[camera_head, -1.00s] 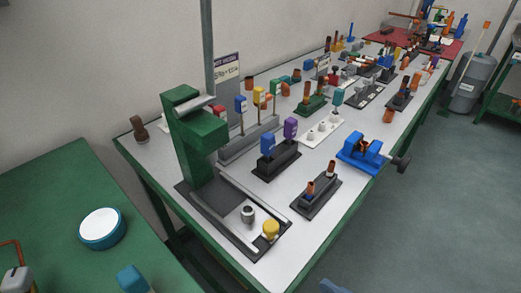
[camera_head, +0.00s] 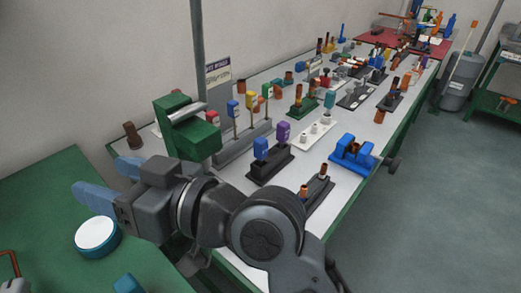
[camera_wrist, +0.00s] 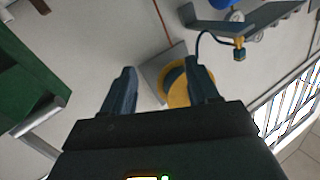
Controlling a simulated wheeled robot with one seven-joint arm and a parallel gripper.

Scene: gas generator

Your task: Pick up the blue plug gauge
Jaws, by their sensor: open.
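A blue-handled gauge (camera_head: 260,148) stands upright in a black holder (camera_head: 268,173) in the head view, with a purple-handled one (camera_head: 283,132) to its right. Another blue-topped piece (camera_head: 233,107) stands in a grey rack behind; I cannot tell for sure which is the plug gauge. My gripper (camera_head: 108,182) is open and empty, at the left, well apart from both blue pieces and pointing left. In the wrist view my gripper (camera_wrist: 162,90) has its two fingers spread, facing a wall and distant fixtures; no gauge shows there.
A green stand (camera_head: 185,125) rises behind my arm, left of the gauges. A blue vise (camera_head: 353,155) sits at the bench's right edge. A round white-and-blue object (camera_head: 97,235) lies on the green table at left. My arm covers the bench's near end.

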